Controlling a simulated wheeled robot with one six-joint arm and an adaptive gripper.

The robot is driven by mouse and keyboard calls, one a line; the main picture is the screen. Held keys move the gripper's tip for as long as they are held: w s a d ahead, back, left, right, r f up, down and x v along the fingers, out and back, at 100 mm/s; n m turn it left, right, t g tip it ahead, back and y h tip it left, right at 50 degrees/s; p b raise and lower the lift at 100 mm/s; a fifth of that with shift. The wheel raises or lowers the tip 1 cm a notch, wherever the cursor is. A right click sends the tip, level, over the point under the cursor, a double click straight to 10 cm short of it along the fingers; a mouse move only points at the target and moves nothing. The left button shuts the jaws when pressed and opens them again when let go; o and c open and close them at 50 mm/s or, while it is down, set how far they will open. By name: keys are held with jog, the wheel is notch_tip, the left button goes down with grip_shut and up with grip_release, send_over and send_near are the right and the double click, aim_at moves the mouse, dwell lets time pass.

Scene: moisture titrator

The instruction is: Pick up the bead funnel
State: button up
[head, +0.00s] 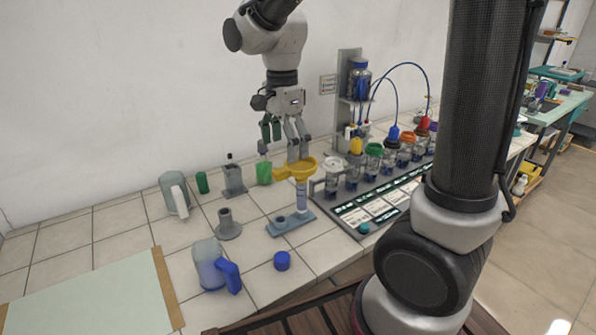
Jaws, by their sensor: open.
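The bead funnel looks to be the yellow wide-mouthed funnel (305,170). It sits on top of a clear tube (302,197) that stands upright on a blue-grey base block (291,222) on the tiled bench. My gripper (283,142) points down, open and empty, with its fingers spread. One finger tip overlaps the funnel's rim in the picture. I cannot tell whether it touches the rim or hangs above or behind it.
To the right stands a rack (372,198) with several coloured-lid jars and blue tubing. Close by on the left are a green bottle (264,172), a grey stand (228,225), a blue-handled jug (213,266) and a blue cap (282,261).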

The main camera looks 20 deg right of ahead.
aim_at(284, 169)
jog(key=shift+f+m, duration=0.3)
jog(key=shift+f, duration=0.2)
notch_tip(284, 169, down, 7)
jog(key=shift+a+r, duration=0.1)
jog(key=c, duration=1.1)
